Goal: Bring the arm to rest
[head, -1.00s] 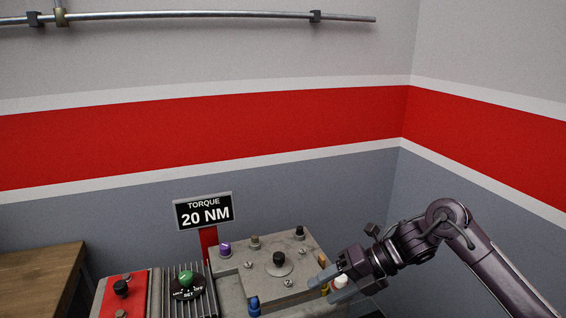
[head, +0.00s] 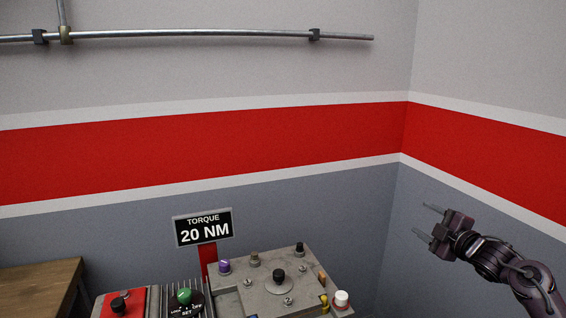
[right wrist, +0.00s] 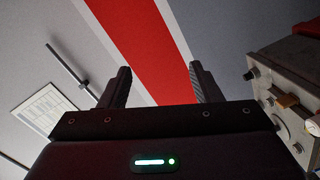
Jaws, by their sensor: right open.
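My right gripper (head: 428,222) is open and empty, raised in the air to the right of the grey machine block (head: 262,297) in the head view. Its fingers point left and up, in front of the grey lower wall. In the right wrist view the two fingers (right wrist: 160,86) stand wide apart with only wall between them. The machine's side (right wrist: 290,90) shows at the right edge there, clear of the fingers. My left gripper does not show.
A wooden table (head: 40,285) is at the lower left. A pipe (head: 190,34) runs along the wall.

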